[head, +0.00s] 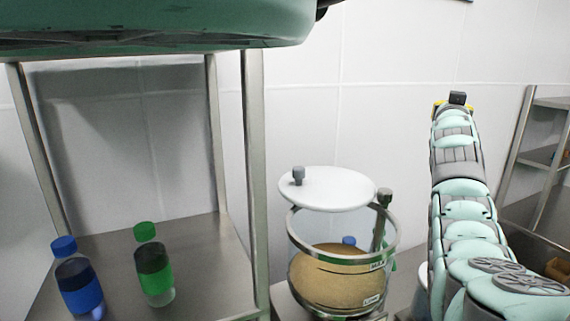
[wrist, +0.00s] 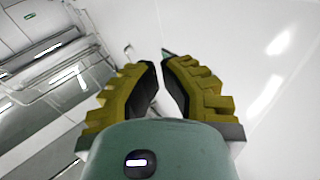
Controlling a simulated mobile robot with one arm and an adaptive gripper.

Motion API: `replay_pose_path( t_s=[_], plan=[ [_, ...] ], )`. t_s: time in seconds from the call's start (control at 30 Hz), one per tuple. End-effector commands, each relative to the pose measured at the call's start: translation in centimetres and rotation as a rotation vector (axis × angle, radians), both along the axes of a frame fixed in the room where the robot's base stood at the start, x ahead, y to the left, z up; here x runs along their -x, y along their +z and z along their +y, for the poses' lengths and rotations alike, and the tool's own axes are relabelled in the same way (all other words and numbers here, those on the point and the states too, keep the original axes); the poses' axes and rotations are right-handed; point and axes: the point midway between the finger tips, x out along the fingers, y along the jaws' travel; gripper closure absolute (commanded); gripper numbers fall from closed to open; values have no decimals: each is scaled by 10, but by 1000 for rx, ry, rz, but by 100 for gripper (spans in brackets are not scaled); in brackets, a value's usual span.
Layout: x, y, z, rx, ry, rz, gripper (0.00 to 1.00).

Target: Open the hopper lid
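The hopper (head: 335,284) is a clear cylinder with metal bands and brownish contents, standing right of centre in the head view. Its round white lid (head: 335,188) lies above the upper band and slightly to its left. A grey knob (head: 298,176) stands on the lid's left side. I cannot tell whether the lid touches the hopper's top edge. My gripper (wrist: 161,66) is empty, its yellow-backed fingers almost together with a thin gap. In the head view its yellow parts barely show behind the arm's upper end, right of the lid and apart from it.
A metal post (head: 382,212) stands at the hopper's right side. A blue-capped bottle (head: 79,287) and a green-capped bottle (head: 155,275) stand on the steel shelf (head: 195,240) at left. A shelf upright (head: 256,180) rises left of the hopper. White wall lies behind.

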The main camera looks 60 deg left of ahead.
Motion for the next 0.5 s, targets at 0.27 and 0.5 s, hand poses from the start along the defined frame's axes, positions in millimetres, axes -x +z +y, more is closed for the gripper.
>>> replay_pose_path(
  t_s=[0.27, 0.5],
  plan=[
    [70, 36, -41, 232, 69, -718, 100],
    [217, -21, 5, 547, 520, -1256, 100]
  ],
)
